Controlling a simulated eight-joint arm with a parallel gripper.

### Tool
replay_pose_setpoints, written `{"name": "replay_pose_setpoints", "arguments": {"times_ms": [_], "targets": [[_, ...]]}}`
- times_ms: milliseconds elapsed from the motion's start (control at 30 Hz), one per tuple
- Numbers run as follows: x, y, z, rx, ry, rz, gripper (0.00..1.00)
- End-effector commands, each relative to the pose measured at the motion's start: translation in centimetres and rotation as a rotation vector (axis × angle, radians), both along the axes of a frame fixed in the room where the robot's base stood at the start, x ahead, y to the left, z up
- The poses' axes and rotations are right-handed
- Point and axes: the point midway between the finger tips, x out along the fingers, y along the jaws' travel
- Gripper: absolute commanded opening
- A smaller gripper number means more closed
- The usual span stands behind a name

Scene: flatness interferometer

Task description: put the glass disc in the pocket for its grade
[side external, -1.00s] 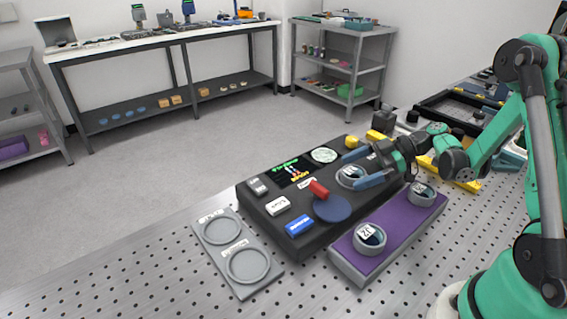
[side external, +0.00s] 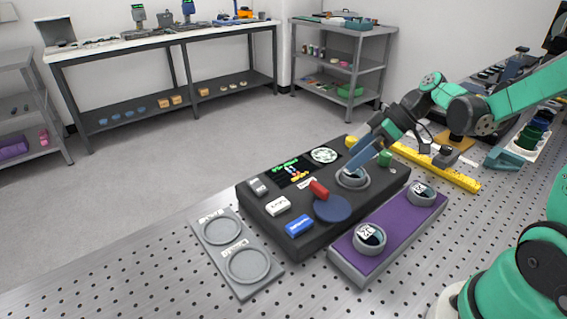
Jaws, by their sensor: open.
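A round grey seat (side external: 353,182) on the dark instrument shows a dark, glassy centre, partly hidden by my fingers; I cannot tell for sure whether a glass disc lies in it. My gripper (side external: 358,163) has blue fingers, is open, and slants down at this seat from the upper right; whether it touches is unclear. The grey pocket tray (side external: 238,292) lies at the front left with two round recesses, the rear one (side external: 222,230) and the front one (side external: 248,266); both look empty. Their labels are too small to read.
The instrument (side external: 255,215) carries a lit screen (side external: 295,171), a red lever (side external: 319,189), a blue plate (side external: 332,208) and several buttons. A purple-topped block (side external: 395,228) holds two labelled round pieces. A yellow bar (side external: 437,168) lies behind. The perforated table is clear around the tray.

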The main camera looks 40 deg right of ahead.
Motion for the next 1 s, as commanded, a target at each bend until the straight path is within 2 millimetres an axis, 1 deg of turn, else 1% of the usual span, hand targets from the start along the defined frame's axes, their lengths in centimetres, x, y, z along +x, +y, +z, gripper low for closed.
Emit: {"name": "replay_pose_setpoints", "arguments": {"times_ms": [33,100,200,400,567,600,633,1000], "targets": [[-0.4,1.5,0.6,-0.041,0.05,-0.046,0.98],[-0.9,2.9,1.2,-0.105,0.106,-0.14,0.98],[-1.9,4.6,1.9,-0.191,0.134,-0.275,0.98],[-3.8,6.7,3.1,-0.281,0.059,-0.49,0.98],[-4.4,7.4,3.6,-0.285,-0.015,-0.574,0.98],[-4.4,7.5,3.7,-0.283,-0.027,-0.584,1.0],[-4.4,7.5,3.7,-0.281,-0.032,-0.591,1.0],[-4.5,7.5,3.8,-0.278,-0.038,-0.602,1.0]]}}
